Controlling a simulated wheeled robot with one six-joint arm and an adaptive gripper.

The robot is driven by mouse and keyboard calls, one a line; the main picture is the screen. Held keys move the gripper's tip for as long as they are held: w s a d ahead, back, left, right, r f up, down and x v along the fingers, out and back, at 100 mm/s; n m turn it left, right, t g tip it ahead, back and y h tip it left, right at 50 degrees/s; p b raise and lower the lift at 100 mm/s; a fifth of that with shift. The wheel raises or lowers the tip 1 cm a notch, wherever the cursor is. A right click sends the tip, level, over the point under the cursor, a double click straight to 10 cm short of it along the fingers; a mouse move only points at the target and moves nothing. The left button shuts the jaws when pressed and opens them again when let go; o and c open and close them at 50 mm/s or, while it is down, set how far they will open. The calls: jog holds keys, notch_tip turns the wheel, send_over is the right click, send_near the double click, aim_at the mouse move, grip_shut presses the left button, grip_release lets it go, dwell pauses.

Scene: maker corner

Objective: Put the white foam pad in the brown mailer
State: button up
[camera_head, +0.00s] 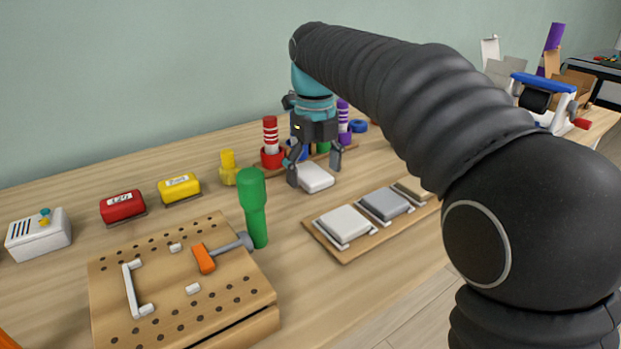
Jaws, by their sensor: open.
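A white block (316,178), which looks like the white foam pad, lies flat on the wooden table near the middle of the view. My gripper (315,169) points down over it with its two fingers spread, one at each side of the block. I cannot tell whether the fingers touch it. Brown upright packaging (576,84) stands at the far right, partly hidden behind a tape dispenser; it may be the brown mailer, but its opening is not clear.
A board holds an off-white pad (344,224), a grey pad (386,204) and a tan one. A pegboard (215,295), green-handled tool (254,205), red box (122,206) and yellow box (179,187) stand left. The blue-topped tape dispenser (545,98) is right. My arm hides the middle right.

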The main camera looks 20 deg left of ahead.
aim_at(316, 175)
jog(key=c, duration=0.8)
jog(key=shift+c, duration=0.5)
jog(key=shift+r, duration=0.45)
notch_tip(316, 175, up, 4)
jog(key=shift+d+f+p, duration=0.15)
jog(key=shift+f+p, duration=0.05)
jog(key=shift+p, duration=0.3)
jog(key=s+d+r, duration=0.1)
jog(key=d+r, duration=0.1)
jog(key=d, duration=0.1)
jog(key=s+d+r, duration=0.1)
jog(key=d+r, duration=0.1)
jog(key=d, duration=0.2)
jog(key=s+d+r, duration=0.1)
jog(key=d+r, duration=0.1)
jog(key=d, duration=0.1)
jog(key=shift+s+d+r, duration=0.2)
jog(key=shift+s+d, duration=0.2)
